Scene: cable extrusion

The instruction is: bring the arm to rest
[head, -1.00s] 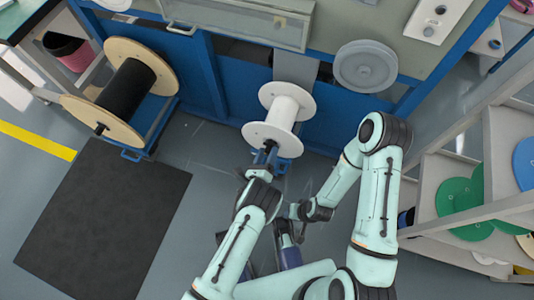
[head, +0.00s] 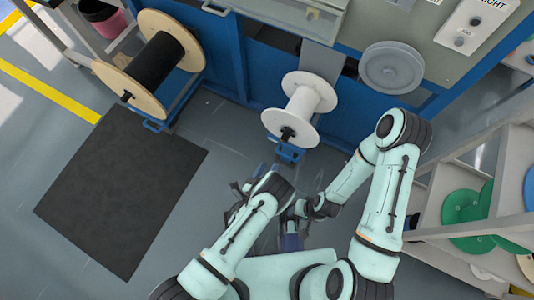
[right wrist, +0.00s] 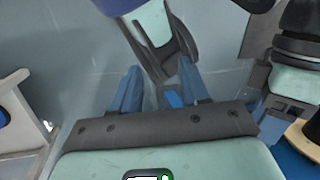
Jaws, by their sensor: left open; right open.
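My left arm, pale green with dark joints, is bent in the lower middle of the head view. Its dark gripper (head: 238,190) is small and partly hidden there, open, with nothing seen in it, below and left of the white spool (head: 300,108). My right arm is folded on the right, its wrist reaching in beside the left arm. My right gripper shows in the right wrist view (right wrist: 158,88) with two blue fingers apart. No object is held between them; part of my own other arm shows just beyond.
The white spool sits on a blue stand at the blue machine (head: 235,50). A black-wound wooden spool (head: 153,63) stands left. A dark mat (head: 120,190) lies on the floor. A shelf with green discs (head: 470,215) is close on the right. Floor at lower left is clear.

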